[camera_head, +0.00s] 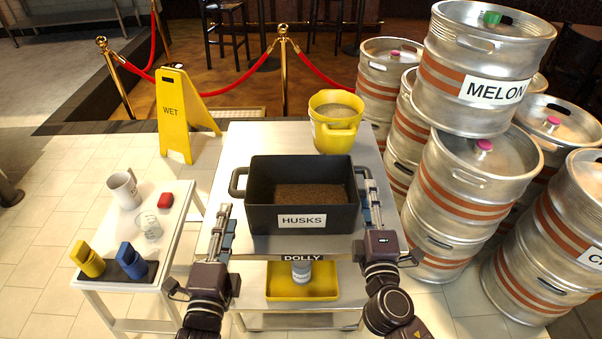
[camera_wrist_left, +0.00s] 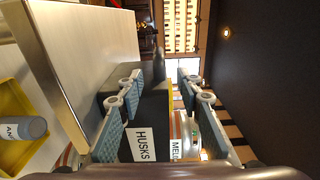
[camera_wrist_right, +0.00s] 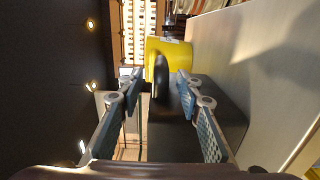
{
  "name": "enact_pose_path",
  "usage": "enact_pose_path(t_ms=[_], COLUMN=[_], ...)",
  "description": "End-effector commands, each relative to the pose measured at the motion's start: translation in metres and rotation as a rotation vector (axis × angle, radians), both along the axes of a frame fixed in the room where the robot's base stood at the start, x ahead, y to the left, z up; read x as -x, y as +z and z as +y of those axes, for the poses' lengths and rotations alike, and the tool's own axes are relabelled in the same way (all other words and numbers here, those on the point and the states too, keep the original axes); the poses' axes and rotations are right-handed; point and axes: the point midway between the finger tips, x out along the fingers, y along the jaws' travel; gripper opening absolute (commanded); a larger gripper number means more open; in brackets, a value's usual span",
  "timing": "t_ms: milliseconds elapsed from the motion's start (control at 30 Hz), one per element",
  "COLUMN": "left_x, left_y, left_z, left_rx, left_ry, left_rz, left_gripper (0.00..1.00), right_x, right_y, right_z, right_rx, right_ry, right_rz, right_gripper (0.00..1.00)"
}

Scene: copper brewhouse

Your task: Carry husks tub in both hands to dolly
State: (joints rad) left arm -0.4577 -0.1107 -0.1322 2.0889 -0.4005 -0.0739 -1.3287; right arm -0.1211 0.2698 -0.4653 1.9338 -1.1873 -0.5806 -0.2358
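The husks tub (camera_head: 259,220) is a black open bin with a HUSKS label and brown grain inside. It appears to stand upright on the steel top of the dolly (camera_head: 226,165), whose front edge reads DOLLY. My left gripper (camera_head: 227,209) is open at the tub's left side; in the left wrist view the left handle (camera_wrist_left: 159,65) shows beyond and between its parted fingers. My right gripper (camera_head: 367,182) is open at the right side; in the right wrist view the right handle (camera_wrist_right: 161,72) lies between the parted fingers. Contact with either handle is not visible.
A yellow bucket (camera_head: 336,136) of grain stands behind the tub. A yellow tray (camera_head: 325,287) with a canister (camera_head: 301,270) is on the lower shelf. A side table (camera_head: 180,225) with a mug stands left, stacked kegs (camera_head: 450,185) right, a WET sign (camera_head: 176,120) behind.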

Motion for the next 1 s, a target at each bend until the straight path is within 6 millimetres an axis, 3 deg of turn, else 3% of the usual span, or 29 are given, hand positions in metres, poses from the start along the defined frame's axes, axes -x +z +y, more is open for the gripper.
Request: enact_pose_path(t_ms=[200,400,1000], left_x=[0.0,0.0,0.0], left_y=[0.0,0.0,0.0], left_z=[0.0,0.0,0.0], left_rx=[0.0,0.0,0.0], left_ry=[0.0,0.0,0.0], left_rz=[0.0,0.0,0.0], left_gripper=[0.33,0.33,0.33], right_x=[0.042,0.062,0.066], right_y=[-0.001,0.0,0.0], right_z=[0.001,0.002,0.002], right_rx=[-0.001,-0.001,0.0], right_ry=[-0.001,-0.001,-0.001], right_rz=[0.003,0.0,-0.001], right_gripper=[0.33,0.33,0.33])
